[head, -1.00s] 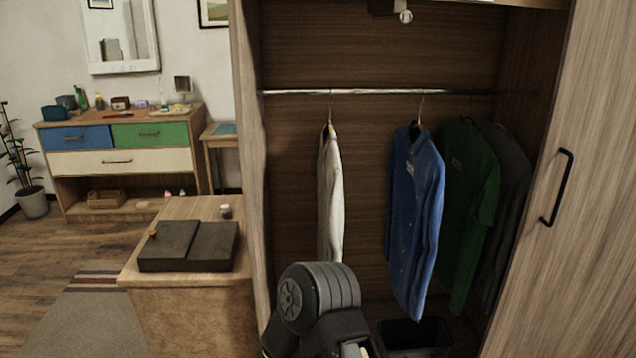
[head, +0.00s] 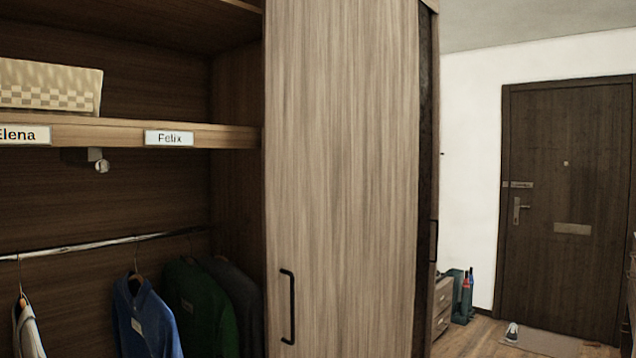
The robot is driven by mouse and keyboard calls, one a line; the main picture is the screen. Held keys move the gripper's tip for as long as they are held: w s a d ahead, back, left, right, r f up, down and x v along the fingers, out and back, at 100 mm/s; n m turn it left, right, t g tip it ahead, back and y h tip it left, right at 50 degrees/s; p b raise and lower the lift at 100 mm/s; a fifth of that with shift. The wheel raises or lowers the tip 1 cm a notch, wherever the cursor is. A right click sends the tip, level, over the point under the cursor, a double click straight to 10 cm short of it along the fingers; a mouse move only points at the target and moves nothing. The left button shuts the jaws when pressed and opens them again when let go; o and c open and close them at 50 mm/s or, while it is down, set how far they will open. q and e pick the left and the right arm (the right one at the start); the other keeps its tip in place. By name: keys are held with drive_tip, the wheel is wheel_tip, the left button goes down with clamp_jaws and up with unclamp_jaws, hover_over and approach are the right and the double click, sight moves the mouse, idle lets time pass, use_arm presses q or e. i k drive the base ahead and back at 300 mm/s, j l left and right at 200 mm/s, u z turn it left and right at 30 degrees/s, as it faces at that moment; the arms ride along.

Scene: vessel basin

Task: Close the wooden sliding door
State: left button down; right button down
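The wooden sliding door (head: 345,170) is a light wood panel in the middle of the head view. It stands at the right side of the wardrobe, and the wardrobe's left part is open. A black vertical bar handle (head: 289,306) sits low near the door's left edge. Neither of my grippers shows in the head view, and nothing touches the visible part of the door or handle. The door's lower end is out of frame.
In the open wardrobe, several garments, including a blue shirt (head: 143,318), hang from a metal rail (head: 95,246). A shelf (head: 215,135) with name labels holds a woven basket (head: 48,88). At right are a dark entrance door (head: 566,205), a doormat (head: 545,341) and a shoe (head: 512,332).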

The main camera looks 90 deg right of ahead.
sight(344, 101)
drive_tip(key=i+l+z, duration=0.1)
drive_tip(key=z, duration=0.15)
drive_tip(key=i+z, duration=0.1)
drive_tip(key=z, duration=2.85)
